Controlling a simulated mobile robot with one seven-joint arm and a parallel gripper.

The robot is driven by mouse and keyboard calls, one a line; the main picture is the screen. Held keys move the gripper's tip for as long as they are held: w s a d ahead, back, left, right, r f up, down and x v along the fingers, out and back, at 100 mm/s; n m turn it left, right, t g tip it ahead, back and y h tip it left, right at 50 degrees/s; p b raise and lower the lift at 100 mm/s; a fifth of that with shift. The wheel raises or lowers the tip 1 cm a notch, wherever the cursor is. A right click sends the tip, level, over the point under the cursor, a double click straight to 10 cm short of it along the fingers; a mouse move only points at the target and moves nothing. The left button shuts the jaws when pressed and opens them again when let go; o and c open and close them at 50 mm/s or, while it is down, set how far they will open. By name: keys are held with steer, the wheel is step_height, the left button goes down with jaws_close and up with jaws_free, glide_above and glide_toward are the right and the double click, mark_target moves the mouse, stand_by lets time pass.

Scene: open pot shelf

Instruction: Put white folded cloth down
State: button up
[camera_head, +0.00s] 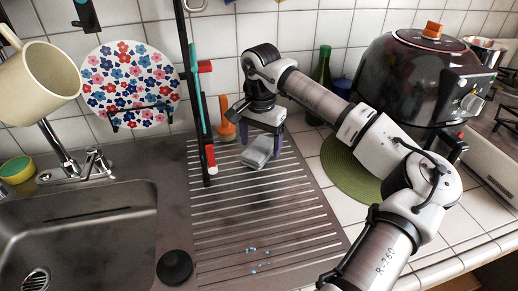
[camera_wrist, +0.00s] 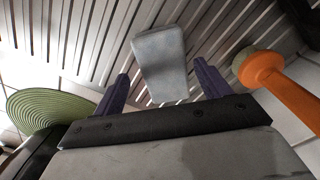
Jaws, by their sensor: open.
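The white folded cloth (camera_head: 258,152) looks like a small pale grey-white block on the ribbed metal drainboard (camera_head: 240,215), toward its back. In the wrist view the cloth (camera_wrist: 160,62) lies between and just beyond my two purple fingertips. My gripper (camera_head: 263,143) is above and around the near part of the cloth, pointing down. In the wrist view my gripper (camera_wrist: 163,88) is open, with a visible gap between each finger and the cloth. The cloth appears to rest on the ribs; its underside is hidden.
An orange-handled tool (camera_head: 227,118) stands close to the left of my gripper, also near in the wrist view (camera_wrist: 275,75). A dark rack post (camera_head: 203,130) rises left of it. A green round mat (camera_head: 352,172) and dark cooker (camera_head: 425,80) are right. The drainboard's front is mostly clear.

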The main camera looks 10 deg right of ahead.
mark_target(259, 148)
step_height(259, 148, up, 9)
steer(key=b, duration=0.1)
steer(key=shift+a+r, duration=0.15)
steer(key=shift+r, duration=0.05)
steer(key=shift+w+r, duration=0.1)
steer(key=shift+w, duration=0.05)
